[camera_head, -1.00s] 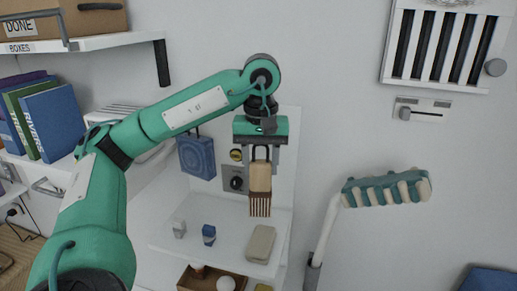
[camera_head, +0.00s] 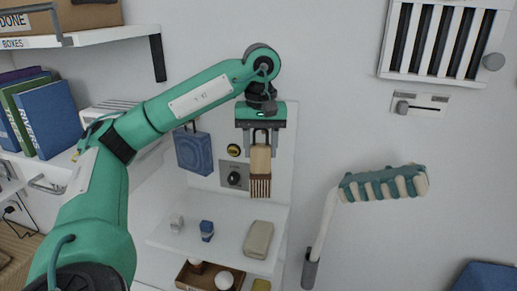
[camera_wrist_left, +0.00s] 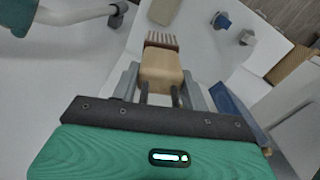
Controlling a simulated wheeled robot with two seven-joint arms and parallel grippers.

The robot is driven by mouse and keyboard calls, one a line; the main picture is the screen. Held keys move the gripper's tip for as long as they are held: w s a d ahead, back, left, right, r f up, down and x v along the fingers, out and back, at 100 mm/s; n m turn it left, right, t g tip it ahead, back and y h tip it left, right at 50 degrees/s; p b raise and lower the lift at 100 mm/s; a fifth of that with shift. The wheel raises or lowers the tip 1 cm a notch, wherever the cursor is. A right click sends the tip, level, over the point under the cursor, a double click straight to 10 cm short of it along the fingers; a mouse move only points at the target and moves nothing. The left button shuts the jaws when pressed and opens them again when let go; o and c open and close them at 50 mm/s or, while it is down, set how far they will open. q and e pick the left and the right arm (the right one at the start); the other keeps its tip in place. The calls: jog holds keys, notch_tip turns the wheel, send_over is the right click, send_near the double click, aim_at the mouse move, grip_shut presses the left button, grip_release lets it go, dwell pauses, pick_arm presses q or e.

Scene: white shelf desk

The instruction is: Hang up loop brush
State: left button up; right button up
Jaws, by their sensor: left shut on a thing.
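The loop brush (camera_head: 261,162) has a tan wooden body, brown bristles pointing down and a dark loop at its top. My left gripper (camera_head: 261,145) is shut on the brush at the loop end and holds it upright in front of the white back panel. In the left wrist view the brush (camera_wrist_left: 161,70) sits between the fingers of the gripper (camera_wrist_left: 158,92), bristles pointing away. Any hook behind the brush is hidden. My right gripper is not in view.
A blue square item (camera_head: 194,153) hangs left of the brush. A grey dial plate (camera_head: 233,175) and a yellow-black button (camera_head: 234,150) are on the panel. The white shelf (camera_head: 185,246) below carries a beige block (camera_head: 258,239) and small blue item (camera_head: 207,231).

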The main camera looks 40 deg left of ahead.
pick_arm(q)
jog(key=w, duration=0.1)
jog(key=w+a, duration=0.1)
jog(key=w, duration=0.1)
jog(key=w+a+f, duration=0.1)
jog(key=shift+w+a, duration=0.2)
dwell(0.4)
jog(key=shift+f, duration=0.1)
dwell(0.6)
jog(key=o, duration=1.3)
jog(key=shift+o, duration=0.2)
